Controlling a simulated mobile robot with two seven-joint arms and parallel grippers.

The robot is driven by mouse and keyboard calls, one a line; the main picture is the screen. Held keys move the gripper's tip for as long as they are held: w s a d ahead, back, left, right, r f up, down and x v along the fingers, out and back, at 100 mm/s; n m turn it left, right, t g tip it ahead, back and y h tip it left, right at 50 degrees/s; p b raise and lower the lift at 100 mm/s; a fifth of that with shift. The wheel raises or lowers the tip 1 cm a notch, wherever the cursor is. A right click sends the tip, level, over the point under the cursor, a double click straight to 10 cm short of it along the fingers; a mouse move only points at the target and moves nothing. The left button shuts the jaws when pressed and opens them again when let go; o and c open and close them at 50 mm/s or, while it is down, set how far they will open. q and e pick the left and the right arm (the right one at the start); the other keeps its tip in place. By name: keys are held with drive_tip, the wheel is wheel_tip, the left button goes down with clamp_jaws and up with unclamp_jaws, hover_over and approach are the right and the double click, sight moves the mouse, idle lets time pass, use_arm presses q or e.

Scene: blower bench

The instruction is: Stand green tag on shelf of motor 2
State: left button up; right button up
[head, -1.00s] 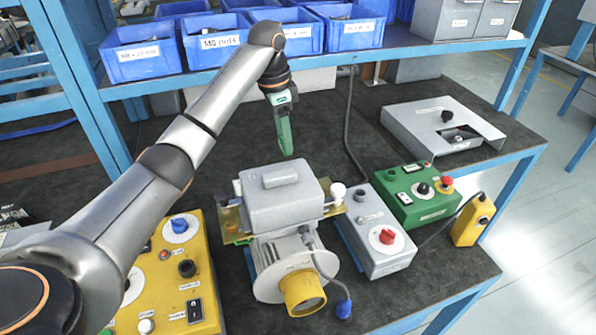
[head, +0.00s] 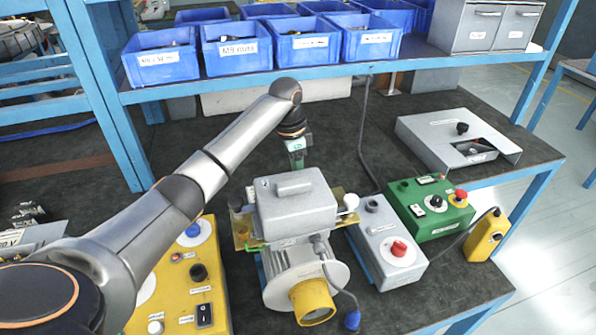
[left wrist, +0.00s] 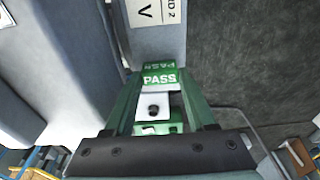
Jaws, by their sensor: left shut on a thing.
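In the left wrist view my left gripper (left wrist: 158,100) is shut on the green tag (left wrist: 160,79), which bears the word PASS in white. Just beyond the tag is a grey surface with a white label (left wrist: 150,12) ending in "2". In the head view the left gripper (head: 297,158) points down behind the motor (head: 296,205), a grey unit with a pale round flange and a yellow end. I cannot tell whether the tag touches the shelf. My right gripper is not in view.
A grey control box (head: 386,250) with a red knob, a green box (head: 430,208) and a yellow pendant (head: 487,236) stand right of the motor. A yellow panel (head: 215,285) lies left. Blue bins (head: 160,62) line the rack above. A dark cable runs behind.

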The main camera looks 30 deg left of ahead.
use_arm(q)
drive_tip(key=o, duration=1.1)
drive_tip(key=shift+c, duration=0.2)
drive_tip(key=shift+r, duration=0.15)
wheel_tip(320, 180, up, 12)
drive_tip(key=s+a, duration=0.1)
drive_tip(key=shift+s, duration=0.15)
